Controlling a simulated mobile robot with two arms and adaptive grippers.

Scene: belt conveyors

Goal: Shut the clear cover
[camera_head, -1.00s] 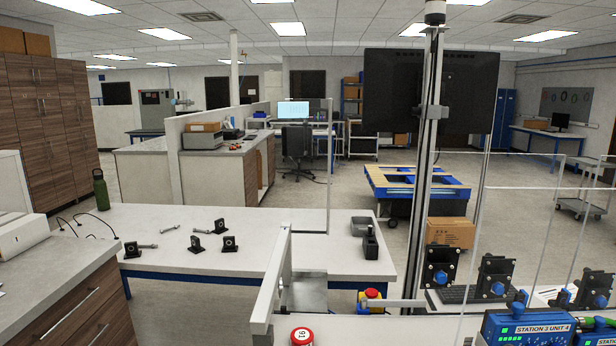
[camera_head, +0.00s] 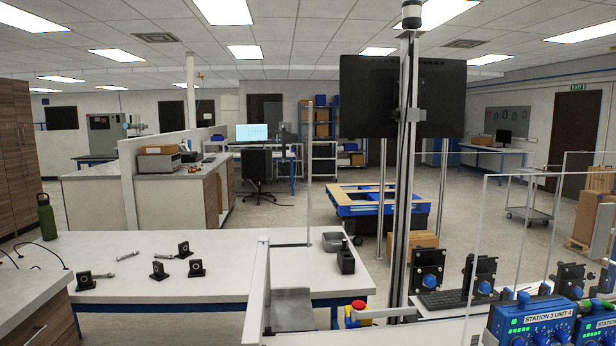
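Clear panels with pale, thin edges (camera_head: 478,235) stand upright at the right, above the near bench. They look like the clear cover, but I cannot tell how its parts are hinged or how far it is open. Blue units (camera_head: 536,322), one labelled "STATION 3 UNIT 4", stand at the lower right near these panels. Neither of my grippers is in view.
A white table (camera_head: 150,260) at the left holds several black brackets and bolts. A red-topped yellow button box (camera_head: 358,313) and a white rail (camera_head: 257,295) are near the front. A post (camera_head: 403,190) carries a dark monitor (camera_head: 365,95).

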